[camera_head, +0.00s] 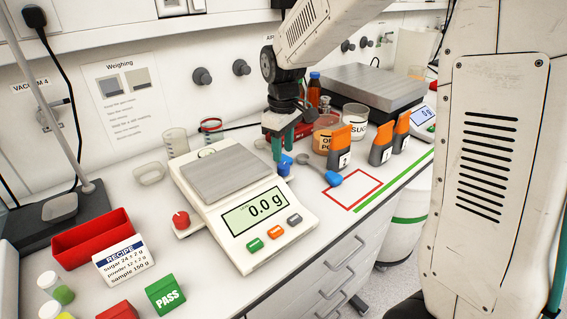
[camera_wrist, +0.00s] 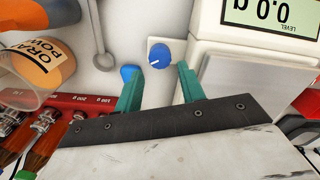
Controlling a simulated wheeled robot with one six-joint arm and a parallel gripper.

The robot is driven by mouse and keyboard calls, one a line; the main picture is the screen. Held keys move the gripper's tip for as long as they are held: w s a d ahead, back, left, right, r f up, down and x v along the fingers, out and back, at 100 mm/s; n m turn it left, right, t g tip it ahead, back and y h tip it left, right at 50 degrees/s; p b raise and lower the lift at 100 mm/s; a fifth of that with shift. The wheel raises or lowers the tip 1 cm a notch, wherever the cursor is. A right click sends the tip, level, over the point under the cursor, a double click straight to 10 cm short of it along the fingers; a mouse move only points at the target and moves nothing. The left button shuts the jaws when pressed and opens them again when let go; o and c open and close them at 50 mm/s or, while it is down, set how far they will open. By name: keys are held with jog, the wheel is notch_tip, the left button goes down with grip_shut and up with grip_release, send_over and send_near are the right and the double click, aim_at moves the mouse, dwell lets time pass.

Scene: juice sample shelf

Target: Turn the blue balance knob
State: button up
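The blue balance knob (camera_head: 284,169) sits on a small white mount at the right side of the white balance (camera_head: 240,199), whose display reads 0.0 g. In the wrist view the knob (camera_wrist: 160,56) shows a white pointer mark and lies between the lines of the two green fingers, just beyond their tips. My gripper (camera_head: 283,154) points down at the knob from above; it also shows in the wrist view (camera_wrist: 159,72). Its fingers are apart, with a gap on both sides of the knob, and hold nothing.
A blue scoop (camera_head: 334,179) lies just right of the knob, near a red outlined square. An orange powder jar (camera_head: 325,140), a sugar jar (camera_head: 356,124) and orange-grey holders stand behind it. A red knob (camera_head: 181,220) is at the balance's left. Counter in front of the scoop is clear.

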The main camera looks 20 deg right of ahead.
aim_at(283, 164)
notch_tip(283, 164, down, 5)
jog(key=shift+f, duration=0.15)
jog(key=c, duration=0.7)
jog(key=m, duration=0.5)
jog(key=shift+m, duration=0.4)
jog(key=m, duration=0.5)
jog(key=shift+m, duration=0.4)
